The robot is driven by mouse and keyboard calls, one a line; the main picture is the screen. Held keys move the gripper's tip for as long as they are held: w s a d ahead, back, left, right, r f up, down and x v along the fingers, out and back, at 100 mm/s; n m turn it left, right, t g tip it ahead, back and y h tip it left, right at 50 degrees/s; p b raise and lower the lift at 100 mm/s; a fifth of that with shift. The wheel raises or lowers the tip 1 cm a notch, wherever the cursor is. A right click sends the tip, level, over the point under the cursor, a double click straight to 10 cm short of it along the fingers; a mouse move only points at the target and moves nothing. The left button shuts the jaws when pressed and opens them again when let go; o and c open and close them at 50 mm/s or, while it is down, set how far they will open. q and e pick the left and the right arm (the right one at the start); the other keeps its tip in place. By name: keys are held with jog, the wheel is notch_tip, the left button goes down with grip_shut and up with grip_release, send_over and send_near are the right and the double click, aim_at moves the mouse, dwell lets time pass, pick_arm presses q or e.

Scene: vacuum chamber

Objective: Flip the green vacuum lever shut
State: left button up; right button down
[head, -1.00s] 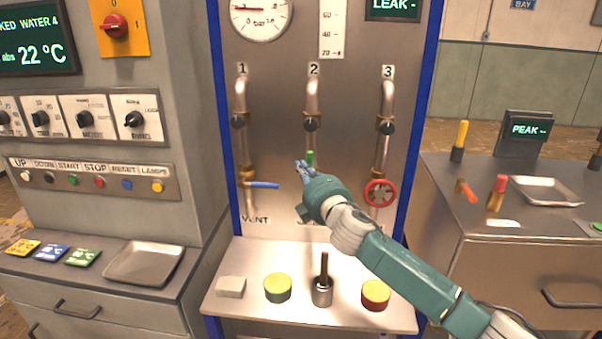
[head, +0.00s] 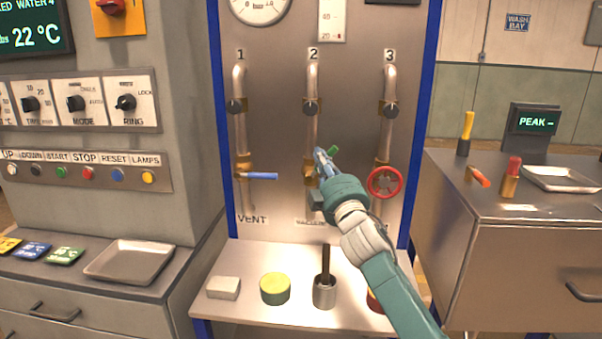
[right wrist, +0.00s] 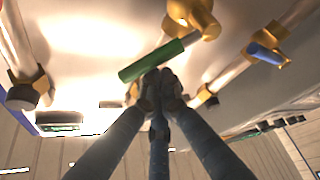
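The green vacuum lever (head: 334,150) is on pipe 2 of the panel. It tilts up and to the right from its brass valve (head: 310,172), partly hidden by my gripper. The right wrist view shows its green handle (right wrist: 152,60) running out from the brass body (right wrist: 192,14). My right gripper (head: 322,158) is at the lever, on its lower left side in the head view. In the right wrist view its fingertips (right wrist: 160,88) are drawn together right at the handle, apparently touching it, not clearly around it. My left gripper is not in view.
A blue lever (head: 262,176) on pipe 1 lies level to the left. A red handwheel (head: 385,183) on pipe 3 is close to the right of my gripper. Below, a shelf (head: 250,307) holds a white block, a yellow-topped puck and a metal cup.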

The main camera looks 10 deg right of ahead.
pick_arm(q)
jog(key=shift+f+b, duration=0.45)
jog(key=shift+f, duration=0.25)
pick_arm(e)
jog(key=s+d+f, duration=0.1)
jog(key=d+f, duration=0.3)
jog(key=f, duration=0.1)
jog(key=shift+f, duration=0.3)
dwell(0.3)
notch_tip(320, 180, up, 4)
jog(key=p, duration=0.4)
pick_arm(q)
jog(key=b, duration=0.3)
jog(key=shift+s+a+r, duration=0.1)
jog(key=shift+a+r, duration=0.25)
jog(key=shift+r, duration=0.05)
pick_arm(e)
jog(key=s+a+f, duration=0.2)
jog(key=s+f, duration=0.2)
jog(key=s, duration=0.4)
